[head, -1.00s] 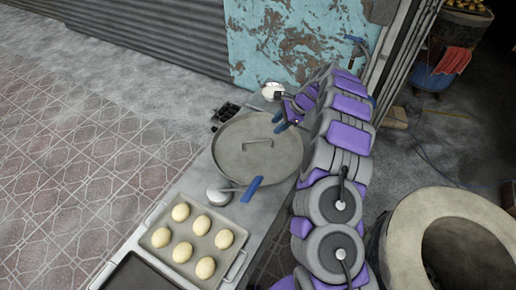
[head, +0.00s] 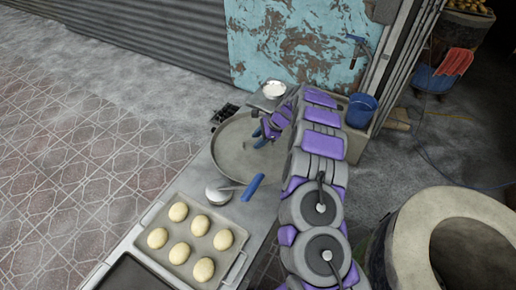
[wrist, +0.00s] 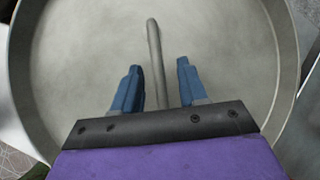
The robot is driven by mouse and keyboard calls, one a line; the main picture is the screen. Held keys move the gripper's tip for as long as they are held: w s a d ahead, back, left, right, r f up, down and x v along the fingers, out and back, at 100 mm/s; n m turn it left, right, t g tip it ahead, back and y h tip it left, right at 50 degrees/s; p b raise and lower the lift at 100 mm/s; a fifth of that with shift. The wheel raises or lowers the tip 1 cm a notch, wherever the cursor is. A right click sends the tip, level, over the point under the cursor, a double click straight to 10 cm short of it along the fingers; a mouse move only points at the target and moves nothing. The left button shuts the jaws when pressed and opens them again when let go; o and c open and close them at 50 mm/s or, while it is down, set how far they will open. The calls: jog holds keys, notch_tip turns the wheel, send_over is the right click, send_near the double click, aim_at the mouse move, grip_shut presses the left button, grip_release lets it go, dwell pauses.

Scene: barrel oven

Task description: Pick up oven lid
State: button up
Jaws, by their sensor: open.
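The oven lid (head: 232,158) is a wide round grey metal disc with a raised rim, lying on the counter. It fills most of the wrist view (wrist: 75,50). Its bar handle (wrist: 155,50) runs up the middle of that view, between the two blue fingers. In the wrist view my gripper (wrist: 160,68) is open, with a gap on each side of the handle. I cannot tell how far the fingertips are above the lid.
A tray (head: 228,272) of several dough balls and a ladle (head: 238,188) with a blue handle are in front of the lid. A white bowl (head: 274,90) is behind it. A blue bucket (head: 361,110) and a round clay oven (head: 412,245) are on the right.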

jog(key=shift+w+a+f, duration=0.1)
jog(key=shift+a+f, duration=0.05)
jog(key=shift+f, duration=0.15)
jog(key=shift+r, duration=0.1)
grip_shut()
dwell(0.4)
